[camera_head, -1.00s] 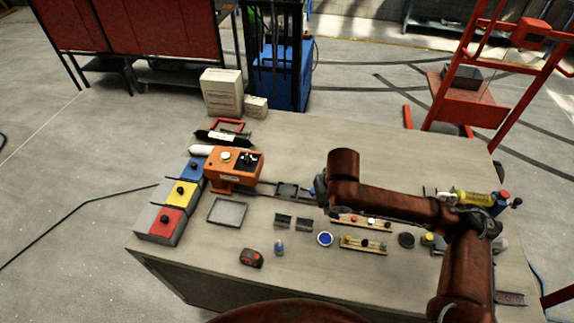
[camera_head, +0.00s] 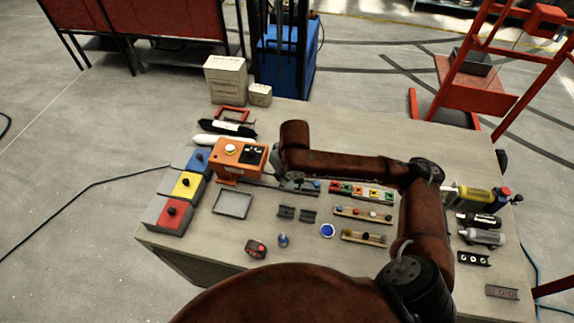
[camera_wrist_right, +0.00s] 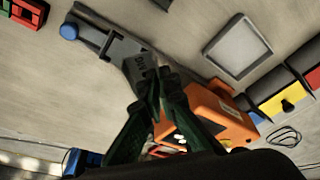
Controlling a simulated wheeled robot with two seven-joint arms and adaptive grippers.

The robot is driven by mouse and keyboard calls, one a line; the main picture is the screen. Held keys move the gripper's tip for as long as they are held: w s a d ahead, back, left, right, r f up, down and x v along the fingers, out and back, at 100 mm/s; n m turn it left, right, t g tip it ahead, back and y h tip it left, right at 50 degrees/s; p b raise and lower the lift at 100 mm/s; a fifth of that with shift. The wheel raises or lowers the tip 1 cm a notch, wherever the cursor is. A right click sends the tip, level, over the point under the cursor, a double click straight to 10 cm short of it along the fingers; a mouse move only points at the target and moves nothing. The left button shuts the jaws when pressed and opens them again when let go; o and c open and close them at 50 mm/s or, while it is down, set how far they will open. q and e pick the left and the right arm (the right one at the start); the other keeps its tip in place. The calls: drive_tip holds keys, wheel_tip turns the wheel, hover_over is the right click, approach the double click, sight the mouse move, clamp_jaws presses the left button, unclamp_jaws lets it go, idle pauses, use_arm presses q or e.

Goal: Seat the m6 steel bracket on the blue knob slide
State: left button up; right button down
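The blue knob slide (camera_head: 298,187) is a dark rail with a blue knob (camera_wrist_right: 68,31) at one end; it lies on the table right of the orange box. In the right wrist view, my right gripper (camera_wrist_right: 163,82) has its dark green fingers close together at the tips. They are on the grey m6 steel bracket (camera_wrist_right: 139,67), which bears a dark marking. The bracket is over or against the end of the slide away from the knob; I cannot tell if they touch. In the head view, my right arm hides the fingertips. My left gripper is in neither current view.
The orange box (camera_head: 238,157) stands close beside my right gripper. A grey tray (camera_head: 232,204), two small dark brackets (camera_head: 297,214) and a blue round dish (camera_head: 327,231) lie in front.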

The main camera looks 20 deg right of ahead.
drive_tip(key=n+p, duration=0.1)
drive_tip(key=w+d+n+p, duration=0.1)
drive_tip(key=p, duration=0.1)
drive_tip(key=n+p, duration=0.1)
drive_tip(key=p, duration=0.1)
drive_tip(key=shift+w+d+g+y, duration=0.15)
drive_tip(key=shift+w+g+y, duration=0.15)
use_arm(q)
drive_tip(key=shift+w+r+p, duration=1.35)
drive_tip(key=shift+r+p, duration=2.5)
drive_tip(key=shift+r, duration=3.3)
use_arm(e)
drive_tip(key=d+f+n, duration=0.2)
drive_tip(key=f+n, duration=0.1)
drive_tip(key=d+f+n+y+b, duration=0.1)
drive_tip(key=shift+w+d+f+n+g, duration=0.2)
drive_tip(key=shift+w+d+n+g, duration=0.1)
drive_tip(key=shift+d+n, duration=0.1)
wheel_tip(320, 180, down, 4)
drive_tip(key=b, duration=0.4)
drive_tip(key=shift+r, duration=0.25)
use_arm(q)
drive_tip(key=f, duration=0.5)
drive_tip(key=shift+s+d+f, duration=0.1)
drive_tip(key=shift+s+d, duration=0.05)
drive_tip(key=shift+s, duration=0.05)
